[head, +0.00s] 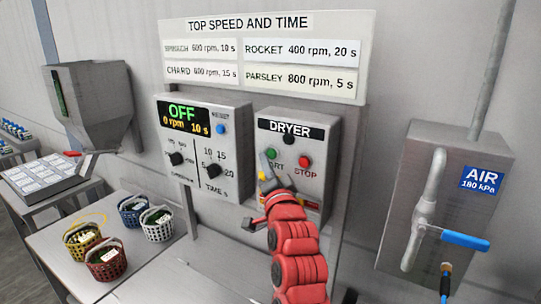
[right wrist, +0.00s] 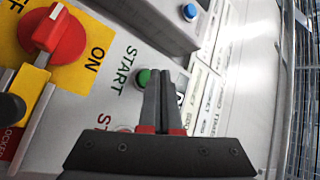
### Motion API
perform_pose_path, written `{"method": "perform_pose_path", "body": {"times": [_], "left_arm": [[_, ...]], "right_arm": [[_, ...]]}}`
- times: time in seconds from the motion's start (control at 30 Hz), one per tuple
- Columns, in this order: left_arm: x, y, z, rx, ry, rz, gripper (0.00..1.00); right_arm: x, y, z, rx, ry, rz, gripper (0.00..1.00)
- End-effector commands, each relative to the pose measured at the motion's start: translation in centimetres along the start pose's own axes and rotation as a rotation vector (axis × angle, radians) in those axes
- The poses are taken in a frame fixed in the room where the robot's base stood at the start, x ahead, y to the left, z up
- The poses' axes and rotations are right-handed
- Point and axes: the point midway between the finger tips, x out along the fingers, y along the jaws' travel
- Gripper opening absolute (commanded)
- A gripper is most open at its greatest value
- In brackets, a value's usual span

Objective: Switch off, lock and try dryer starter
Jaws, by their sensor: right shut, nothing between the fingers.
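The dryer starter (head: 318,140) is a grey wall box with a DRYER label, a green START button (head: 271,153) and a red STOP button (head: 305,160). My right gripper (head: 266,170) is shut and empty in front of it, fingertips close to the green button (right wrist: 148,77); contact cannot be told. In the right wrist view, a red rotary switch (right wrist: 58,35) sits on a yellow plate marked ON, beside a yellow bar (right wrist: 32,85). A red piece lettered LOCKED (right wrist: 10,140) shows at the left edge, partly cut off. My gripper and arm hide the starter's lower part in the head view.
Left of the starter is a control box (head: 235,130) reading OFF, 0 rpm, 10 s. A speed chart (head: 265,22) hangs above. An air box (head: 480,220) with a blue-handled valve (head: 465,240) is at the right. Several baskets (head: 107,259) stand on a table at the left.

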Motion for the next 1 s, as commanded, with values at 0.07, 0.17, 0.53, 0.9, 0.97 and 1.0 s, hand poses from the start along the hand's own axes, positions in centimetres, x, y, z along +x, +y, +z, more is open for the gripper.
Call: {"method": "perform_pose_path", "body": {"times": [0.07, 0.17, 0.53, 0.9, 0.97, 1.0], "left_arm": [[-0.24, 0.01, 0.04, 0.000, 0.000, 0.000, 0.50], [-0.58, 0.03, 0.10, 0.000, 0.000, 0.000, 0.50], [-0.66, 0.03, 0.11, 0.000, 0.000, 0.000, 0.50], [-0.87, 0.04, 0.15, 0.000, 0.000, 0.000, 0.50], [-0.90, 0.05, 0.16, 0.000, 0.000, 0.000, 0.50], [-0.93, 0.05, 0.16, 0.000, 0.000, 0.000, 0.50]], "right_arm": [[0.10, 0.18, -0.09, 0.000, 0.001, 0.000, 0.00], [0.33, 0.38, -0.29, 0.000, 0.002, 0.000, 0.00], [0.56, 0.37, -0.46, 0.000, 0.000, 0.000, 0.00], [0.76, 0.59, -0.62, 0.000, 0.001, 0.000, 0.00], [0.81, 0.63, -0.66, 0.000, 0.001, 0.000, 0.00], [0.85, 0.65, -0.69, 0.000, 0.001, 0.000, 0.00]]}}
